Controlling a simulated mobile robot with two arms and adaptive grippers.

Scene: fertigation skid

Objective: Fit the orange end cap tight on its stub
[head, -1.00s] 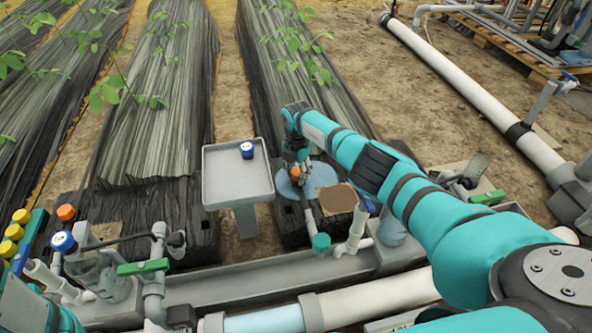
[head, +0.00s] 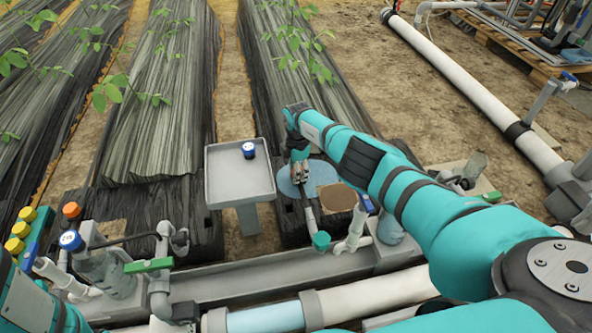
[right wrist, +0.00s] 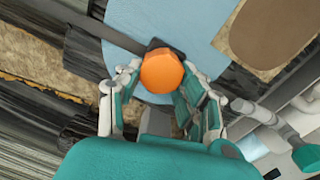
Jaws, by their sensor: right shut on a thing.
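The orange end cap (right wrist: 162,71) is between the fingers of my right gripper (right wrist: 155,92) in the right wrist view, and the gripper is shut on it. A dark bar-like pipe (right wrist: 112,36) runs from the upper left to a black piece (right wrist: 156,45) just behind the cap. I cannot tell whether this is the stub, or how tightly the cap sits. In the head view my right gripper (head: 299,172) is low over the blue disc (head: 318,172), and its body and fingers hide the cap. My left gripper is out of view.
A grey tray stand (head: 212,180) with a blue-rimmed round item (head: 248,150) stands left of the gripper. A green-topped upright pipe (head: 321,241) and white fittings (head: 353,232) are close in front. Several yellow knobs (head: 19,229) and an orange one (head: 71,210) are at far left.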

